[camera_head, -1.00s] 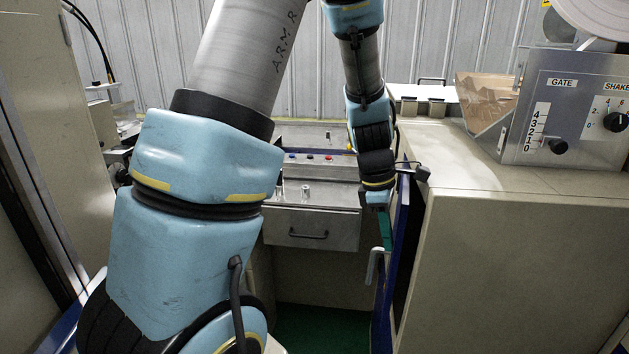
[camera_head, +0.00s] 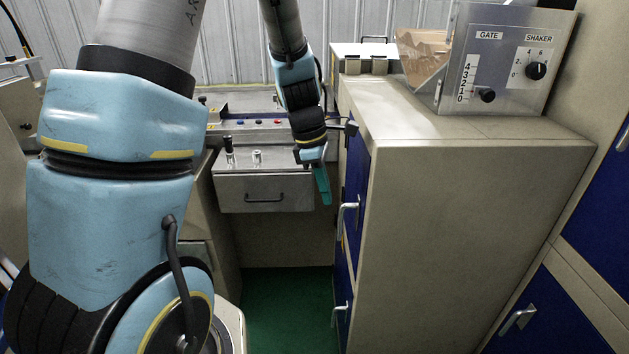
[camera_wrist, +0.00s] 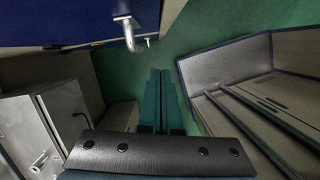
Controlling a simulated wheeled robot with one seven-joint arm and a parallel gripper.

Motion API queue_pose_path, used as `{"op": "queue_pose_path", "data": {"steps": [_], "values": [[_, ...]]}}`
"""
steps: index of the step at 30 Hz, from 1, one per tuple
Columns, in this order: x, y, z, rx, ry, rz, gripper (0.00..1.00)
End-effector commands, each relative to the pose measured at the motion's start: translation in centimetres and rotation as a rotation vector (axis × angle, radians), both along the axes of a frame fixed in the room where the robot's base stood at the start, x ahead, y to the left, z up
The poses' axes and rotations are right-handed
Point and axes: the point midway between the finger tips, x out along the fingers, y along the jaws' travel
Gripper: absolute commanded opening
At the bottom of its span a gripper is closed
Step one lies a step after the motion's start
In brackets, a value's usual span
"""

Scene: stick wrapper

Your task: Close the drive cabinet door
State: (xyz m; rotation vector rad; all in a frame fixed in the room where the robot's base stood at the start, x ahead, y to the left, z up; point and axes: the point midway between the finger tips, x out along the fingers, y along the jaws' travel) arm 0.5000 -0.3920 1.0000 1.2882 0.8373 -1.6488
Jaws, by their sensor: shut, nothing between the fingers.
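The blue cabinet door (camera_head: 357,185) with its pale handle (camera_head: 345,215) is on the left side of the beige cabinet (camera_head: 470,190), seen at a steep angle in the head view. It looks about flush with the cabinet, with no clear gap, but I cannot tell if it is fully shut. My gripper (camera_head: 325,197) hangs just left of the door, teal fingers shut and empty, pointing down and apart from the handle. In the wrist view the shut fingers (camera_wrist: 160,75) point over the green floor, with a blue door panel (camera_wrist: 80,18) and handle (camera_wrist: 128,32) at upper left.
A steel drawer unit (camera_head: 265,185) stands left of my gripper. A lower door handle (camera_head: 338,312) juts out below. The hopper box with dials (camera_head: 500,65) sits on the cabinet. Green floor (camera_head: 285,310) is free between the units.

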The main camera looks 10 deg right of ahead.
Motion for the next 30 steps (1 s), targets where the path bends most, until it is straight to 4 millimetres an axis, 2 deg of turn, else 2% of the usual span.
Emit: {"op": "queue_pose_path", "data": {"steps": [6, 12, 17, 20, 23, 30], "values": [[0.4, 1.1, 4.7, -0.004, -0.006, -0.001, 0.00], [0.5, 2.0, 8.1, -0.003, -0.002, 0.000, 0.00], [0.6, 2.4, 9.4, -0.001, -0.002, -0.002, 0.00], [0.6, 3.6, 9.4, 0.003, -0.022, -0.041, 0.00], [0.6, 6.4, 8.7, 0.019, -0.074, -0.157, 0.00], [-0.9, 16.0, 6.1, 0.104, -0.254, -0.673, 0.00]]}}
